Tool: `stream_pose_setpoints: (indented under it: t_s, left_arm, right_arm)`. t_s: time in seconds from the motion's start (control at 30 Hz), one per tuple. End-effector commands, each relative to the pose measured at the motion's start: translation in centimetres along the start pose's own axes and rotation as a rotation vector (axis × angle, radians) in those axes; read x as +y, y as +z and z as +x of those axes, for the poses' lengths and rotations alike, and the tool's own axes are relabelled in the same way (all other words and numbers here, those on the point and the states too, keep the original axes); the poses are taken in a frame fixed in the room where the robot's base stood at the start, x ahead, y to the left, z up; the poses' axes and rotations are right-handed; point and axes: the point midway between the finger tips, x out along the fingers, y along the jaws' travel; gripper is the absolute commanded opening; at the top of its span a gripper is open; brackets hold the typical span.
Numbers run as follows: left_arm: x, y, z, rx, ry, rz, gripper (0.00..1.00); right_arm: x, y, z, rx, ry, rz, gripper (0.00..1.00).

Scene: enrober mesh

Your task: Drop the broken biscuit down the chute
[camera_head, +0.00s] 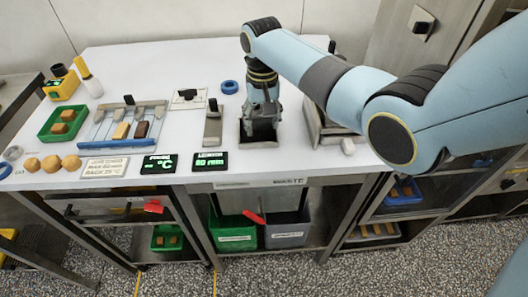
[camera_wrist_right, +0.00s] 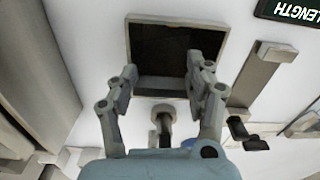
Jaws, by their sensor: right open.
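The chute (camera_head: 259,142) is a dark square opening with a pale metal frame in the white worktop. My right gripper (camera_head: 262,108) hangs just over it, pointing down. In the right wrist view the gripper (camera_wrist_right: 163,68) is open, its fingers apart with nothing between them. The chute's frame (camera_wrist_right: 165,84) shows just beyond the fingertips there, and its inside is dark. I cannot make out a broken biscuit in either view. A wire mesh rack (camera_head: 97,130) at left carries a tan biscuit (camera_head: 121,130) and a dark brown one (camera_head: 141,129). My left gripper is not in view.
A green tray (camera_head: 50,133) with brown pieces and several round biscuits (camera_head: 51,162) lie at left. A metal gauge (camera_head: 213,128) stands just left of the chute. A steel box (camera_head: 316,125) stands right of it. Green (camera_head: 232,236) and grey bins (camera_head: 287,234) stand below.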

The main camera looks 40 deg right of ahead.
Motion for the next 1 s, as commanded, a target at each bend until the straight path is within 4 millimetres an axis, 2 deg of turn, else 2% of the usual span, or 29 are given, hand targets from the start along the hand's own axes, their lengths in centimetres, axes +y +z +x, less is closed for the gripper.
stream_pose_setpoints:
  t_s: [0.17,0.27,0.37,0.7,0.83,1.0]
  left_arm:
    - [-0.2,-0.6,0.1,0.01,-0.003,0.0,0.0]
    - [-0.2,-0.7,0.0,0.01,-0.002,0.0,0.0]
    - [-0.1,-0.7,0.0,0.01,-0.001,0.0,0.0]
    - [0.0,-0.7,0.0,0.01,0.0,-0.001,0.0]
    - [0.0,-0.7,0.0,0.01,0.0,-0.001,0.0]
    - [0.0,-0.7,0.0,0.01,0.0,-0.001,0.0]
  right_arm:
    - [0.1,0.1,0.0,-0.001,0.001,0.0,0.54]
    - [0.0,0.0,-0.7,0.001,0.0,0.0,0.54]
    - [0.0,0.0,-2.3,0.003,0.0,0.0,0.54]
    - [0.0,-0.1,-9.7,0.003,0.0,0.0,0.54]
    - [0.0,0.0,-11.3,0.002,0.0,0.0,0.54]
    - [0.0,0.0,-12.0,0.0,0.001,0.001,0.54]
